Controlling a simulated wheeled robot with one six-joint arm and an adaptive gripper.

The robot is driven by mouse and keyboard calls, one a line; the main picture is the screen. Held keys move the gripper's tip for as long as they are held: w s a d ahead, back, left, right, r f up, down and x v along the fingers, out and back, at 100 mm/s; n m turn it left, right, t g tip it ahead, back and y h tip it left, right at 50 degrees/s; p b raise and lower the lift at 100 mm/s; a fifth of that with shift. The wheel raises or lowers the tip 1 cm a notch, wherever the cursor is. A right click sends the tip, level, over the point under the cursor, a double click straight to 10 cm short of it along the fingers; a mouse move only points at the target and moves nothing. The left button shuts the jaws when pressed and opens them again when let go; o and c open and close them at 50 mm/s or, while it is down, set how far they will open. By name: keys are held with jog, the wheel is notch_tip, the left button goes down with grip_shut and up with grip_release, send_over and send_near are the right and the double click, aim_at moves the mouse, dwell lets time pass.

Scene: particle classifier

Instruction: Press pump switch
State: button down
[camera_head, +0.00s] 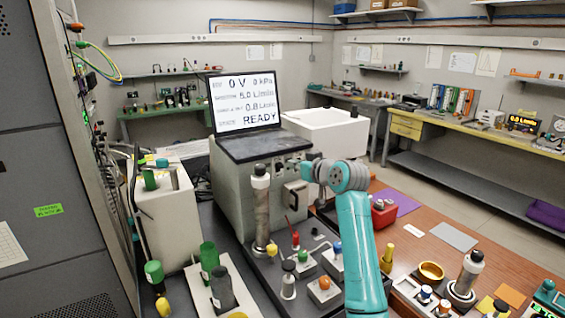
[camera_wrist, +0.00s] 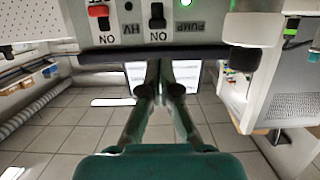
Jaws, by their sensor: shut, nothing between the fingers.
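The pump switch (camera_wrist: 157,16) is a black rocker in the upside-down wrist view, beside the PUMP label and a lit green lamp (camera_wrist: 186,3). A red switch (camera_wrist: 102,24) by the HV label sits to its left in that view. My gripper (camera_wrist: 162,88) is shut and empty. My wrist (camera_head: 335,175) is beside that panel; my fingers cannot be made out there.
An open screen (camera_head: 245,101) on the classifier reads 0 V and READY. Bottles, including a tall capped one (camera_head: 261,205), and small knobbed blocks (camera_head: 324,290) crowd the bench below my arm. A white box (camera_head: 330,133) stands behind.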

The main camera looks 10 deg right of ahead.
aim_at(280, 169)
jog(key=x, duration=0.8)
jog(key=shift+s, duration=0.1)
jog(key=shift+f, duration=1.4)
